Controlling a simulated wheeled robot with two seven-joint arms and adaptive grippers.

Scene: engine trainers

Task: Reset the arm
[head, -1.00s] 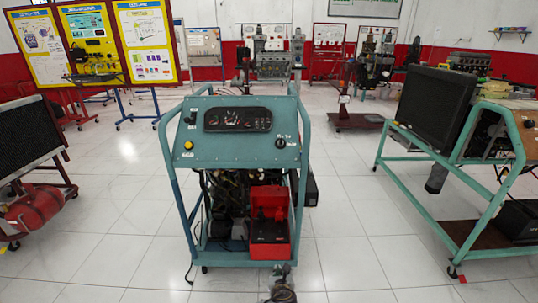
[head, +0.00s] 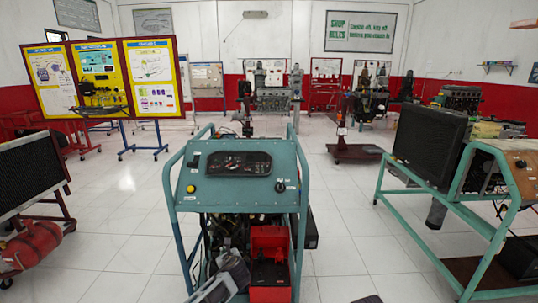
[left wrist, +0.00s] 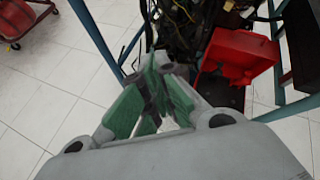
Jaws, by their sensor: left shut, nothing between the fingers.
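My left gripper (head: 230,266) is low in the head view, in front of the lower part of the teal engine trainer (head: 238,185). In the left wrist view its green-padded fingers (left wrist: 153,72) are drawn together, with nothing held between them. The fingers point toward the trainer's dark wiring (left wrist: 180,25) and the red box (left wrist: 238,58). I cannot tell whether they touch the trainer. My right gripper cannot be made out.
The red box (head: 269,258) sits in the trainer's lower right. A green-framed stand with a black radiator (head: 430,138) is at right. Another radiator (head: 28,172) and a red tank (head: 32,245) are at left.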

